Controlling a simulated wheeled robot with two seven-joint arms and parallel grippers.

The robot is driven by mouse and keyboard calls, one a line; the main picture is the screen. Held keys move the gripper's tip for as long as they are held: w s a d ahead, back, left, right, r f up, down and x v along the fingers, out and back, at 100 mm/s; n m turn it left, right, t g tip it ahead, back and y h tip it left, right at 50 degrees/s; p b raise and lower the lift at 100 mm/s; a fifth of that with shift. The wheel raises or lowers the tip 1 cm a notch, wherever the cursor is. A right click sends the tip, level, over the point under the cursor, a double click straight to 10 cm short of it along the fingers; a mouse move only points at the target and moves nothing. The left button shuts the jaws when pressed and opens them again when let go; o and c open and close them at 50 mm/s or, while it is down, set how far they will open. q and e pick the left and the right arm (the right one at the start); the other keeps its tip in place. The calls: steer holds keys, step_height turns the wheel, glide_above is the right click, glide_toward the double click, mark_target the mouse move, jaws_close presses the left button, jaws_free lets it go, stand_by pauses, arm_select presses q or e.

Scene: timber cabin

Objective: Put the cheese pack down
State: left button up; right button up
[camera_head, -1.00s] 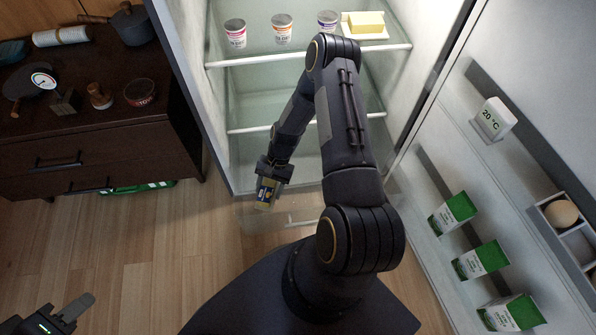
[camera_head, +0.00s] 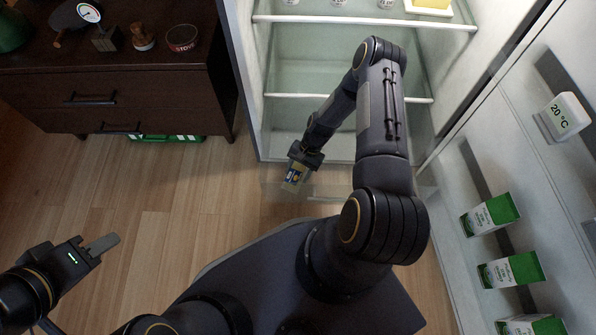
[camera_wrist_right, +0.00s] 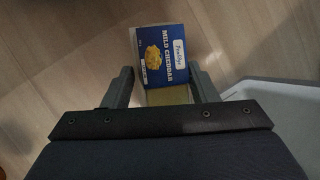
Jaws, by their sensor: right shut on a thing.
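The cheese pack (camera_head: 294,176) is a small yellow block with a blue label. My right gripper (camera_head: 299,165) is shut on it and holds it in front of the open fridge, near its low clear drawer front. In the right wrist view the pack (camera_wrist_right: 163,58) reads "Mild Cheddar" and sits between the two fingers of the right gripper (camera_wrist_right: 163,88), with the wooden floor beyond it. My left gripper (camera_head: 103,244) is at the lower left over the floor, away from everything. Its finger is seen edge-on, so its opening does not show.
The open fridge has glass shelves (camera_head: 350,97); cups and a butter dish (camera_head: 430,8) stand on the top one.

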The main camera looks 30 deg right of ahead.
steer(key=shift+f+b, duration=0.6)
steer(key=shift+b, duration=0.05)
steer(key=o, duration=1.2)
steer(key=shift+r, duration=0.15)
